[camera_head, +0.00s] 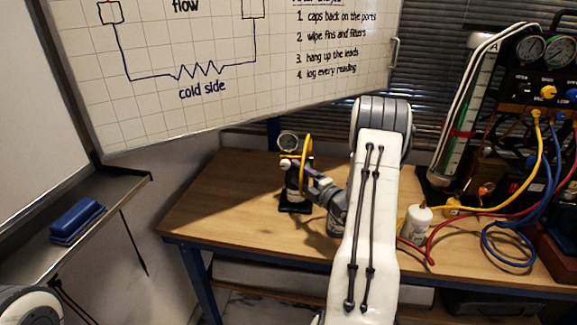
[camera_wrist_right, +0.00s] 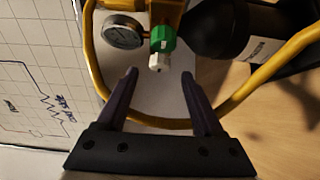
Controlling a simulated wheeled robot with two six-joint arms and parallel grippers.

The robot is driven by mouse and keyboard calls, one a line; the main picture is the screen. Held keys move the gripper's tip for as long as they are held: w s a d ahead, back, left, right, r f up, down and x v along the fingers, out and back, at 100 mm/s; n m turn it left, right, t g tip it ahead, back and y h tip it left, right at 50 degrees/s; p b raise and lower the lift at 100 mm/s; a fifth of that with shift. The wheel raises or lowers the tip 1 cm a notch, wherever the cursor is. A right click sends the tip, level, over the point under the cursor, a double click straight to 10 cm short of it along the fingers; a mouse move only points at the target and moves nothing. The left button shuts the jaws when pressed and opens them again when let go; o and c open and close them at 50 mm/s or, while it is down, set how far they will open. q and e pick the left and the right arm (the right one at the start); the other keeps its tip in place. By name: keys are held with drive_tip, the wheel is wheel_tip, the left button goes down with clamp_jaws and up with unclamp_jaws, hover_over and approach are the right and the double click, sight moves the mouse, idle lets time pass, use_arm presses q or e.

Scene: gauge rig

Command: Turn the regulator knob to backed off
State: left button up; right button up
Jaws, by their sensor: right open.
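A small regulator with a round gauge (camera_head: 289,142) stands on a dark base (camera_head: 295,208) on the bench. In the right wrist view the gauge (camera_wrist_right: 123,31) sits beside a green fitting (camera_wrist_right: 162,39) with a pale tip (camera_wrist_right: 158,62); which part is the knob I cannot tell for sure. A yellow hoop (camera_wrist_right: 96,62) curves around these parts. My right gripper (camera_wrist_right: 159,75) is open, its two dark fingers apart on either side below the pale tip, with nothing between them. In the head view my right gripper (camera_head: 300,170) is close to the regulator. My left gripper is not in view.
A dark cylinder (camera_wrist_right: 235,35) lies right of the fitting. A white bottle (camera_head: 416,225) stands right of my arm. Yellow, red and blue hoses (camera_head: 500,240) and a gauge panel (camera_head: 545,80) fill the right. The bench's left part (camera_head: 215,205) is clear.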

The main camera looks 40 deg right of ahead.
sight(287, 166)
drive_tip(key=w, duration=0.5)
drive_tip(key=shift+p, duration=0.35)
clamp_jaws()
